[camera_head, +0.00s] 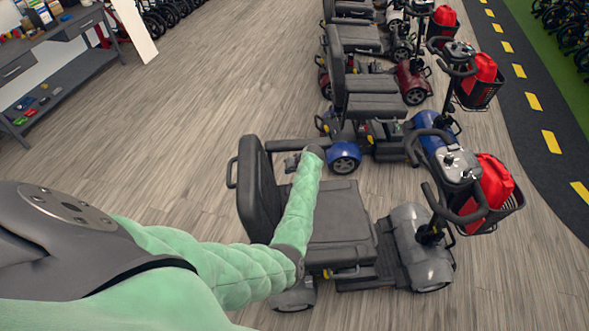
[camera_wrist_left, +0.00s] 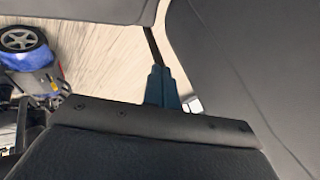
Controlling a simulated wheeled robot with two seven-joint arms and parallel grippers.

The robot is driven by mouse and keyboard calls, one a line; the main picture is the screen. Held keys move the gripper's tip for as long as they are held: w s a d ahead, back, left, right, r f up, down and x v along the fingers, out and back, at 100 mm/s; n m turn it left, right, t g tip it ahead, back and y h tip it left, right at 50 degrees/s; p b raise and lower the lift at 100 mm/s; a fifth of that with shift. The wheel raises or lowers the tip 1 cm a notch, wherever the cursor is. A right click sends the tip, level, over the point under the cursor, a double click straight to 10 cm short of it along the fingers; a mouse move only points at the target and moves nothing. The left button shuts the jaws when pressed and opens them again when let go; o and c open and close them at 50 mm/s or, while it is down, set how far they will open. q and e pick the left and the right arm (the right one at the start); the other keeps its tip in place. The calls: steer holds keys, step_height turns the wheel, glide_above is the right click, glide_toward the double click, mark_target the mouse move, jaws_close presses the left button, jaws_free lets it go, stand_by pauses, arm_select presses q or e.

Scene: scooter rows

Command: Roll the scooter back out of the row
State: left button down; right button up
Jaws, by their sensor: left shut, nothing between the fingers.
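The nearest scooter (camera_head: 408,237) is grey, with a dark seat (camera_head: 338,213), an upright backrest (camera_head: 257,188) and a red bag (camera_head: 492,182) in its front basket. My left arm reaches across it, between backrest and seat, partly hiding both. In the head view the wrist end is near the far armrest, and the fingers are hard to make out. In the left wrist view my left gripper (camera_wrist_left: 158,80) is shut and empty, with dark grey padded surfaces (camera_wrist_left: 235,65) close at the right and top. Contact with the scooter cannot be told. My right gripper is out of view.
A blue scooter (camera_head: 345,152) stands close behind the grey one in the row, with red and other scooters beyond. Its wheel (camera_wrist_left: 22,34) shows in the wrist view. Open wood floor (camera_head: 190,130) lies left of the row. A workbench (camera_head: 60,75) stands at upper left.

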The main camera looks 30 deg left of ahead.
arm_select(q)
steer(key=a, duration=0.1)
steer(key=s+a+f, duration=0.1)
steer(key=s+a+f+p, duration=0.1)
steer(key=a, duration=0.1)
steer(key=shift+s, duration=0.1)
stand_by(0.4)
